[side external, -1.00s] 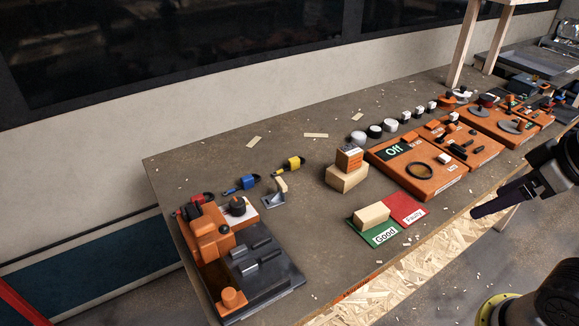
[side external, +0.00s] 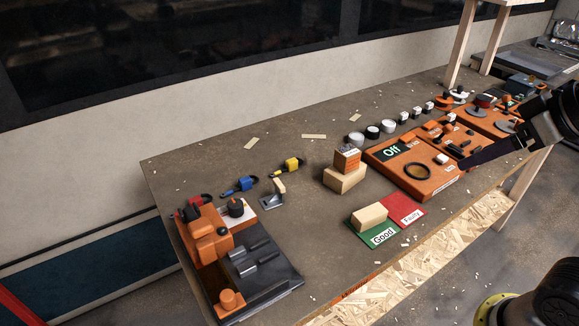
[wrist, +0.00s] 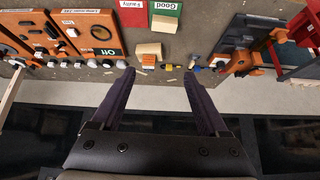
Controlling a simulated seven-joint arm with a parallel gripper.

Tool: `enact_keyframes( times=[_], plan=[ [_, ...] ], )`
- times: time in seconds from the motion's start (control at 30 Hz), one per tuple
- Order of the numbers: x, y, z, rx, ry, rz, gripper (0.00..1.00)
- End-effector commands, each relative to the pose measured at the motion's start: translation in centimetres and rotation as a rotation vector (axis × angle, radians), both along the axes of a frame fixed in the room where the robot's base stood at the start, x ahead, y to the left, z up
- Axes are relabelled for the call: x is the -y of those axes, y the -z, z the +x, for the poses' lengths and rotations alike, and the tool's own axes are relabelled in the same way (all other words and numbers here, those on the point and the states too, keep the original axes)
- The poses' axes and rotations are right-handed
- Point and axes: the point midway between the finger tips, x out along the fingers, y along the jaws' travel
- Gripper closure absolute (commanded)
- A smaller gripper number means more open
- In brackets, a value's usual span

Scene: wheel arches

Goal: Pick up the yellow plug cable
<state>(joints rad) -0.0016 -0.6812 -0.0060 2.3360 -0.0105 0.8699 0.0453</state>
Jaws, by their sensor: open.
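The yellow plug cable (side external: 292,164) lies on the table towards the back, with its dark cord end beside it. It also shows small in the wrist view (wrist: 169,67), between and beyond my fingertips. My gripper (side external: 470,160) is at the right of the side view, over the orange boards and well apart from the yellow plug. In the wrist view my gripper (wrist: 158,73) has its two dark fingers spread wide with nothing between them.
A blue plug cable (side external: 245,183) and a red one (side external: 194,206) lie left of the yellow plug. A small grey bracket (side external: 273,198) stands close in front. Wooden blocks (side external: 344,178) stand to its right. The orange-and-black fixture (side external: 250,270) fills the left front.

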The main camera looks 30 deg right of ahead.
Motion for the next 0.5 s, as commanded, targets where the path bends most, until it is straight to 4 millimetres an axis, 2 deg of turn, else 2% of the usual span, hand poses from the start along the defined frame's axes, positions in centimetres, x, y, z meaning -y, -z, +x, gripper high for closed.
enact_keyframes(
  times=[0.03,0.1,0.23,0.37,0.5],
  plan=[
    [0.0,-1.5,1.9,0.013,0.003,0.001,0.22],
    [-0.1,-3.2,4.4,0.028,0.006,0.004,0.22],
    [-0.3,-5.5,9.6,0.043,0.009,0.007,0.22],
    [-0.7,-6.7,15.4,0.043,0.011,0.01,0.22],
    [-1.3,-6.4,21.6,0.034,0.009,0.012,0.22]
  ],
)
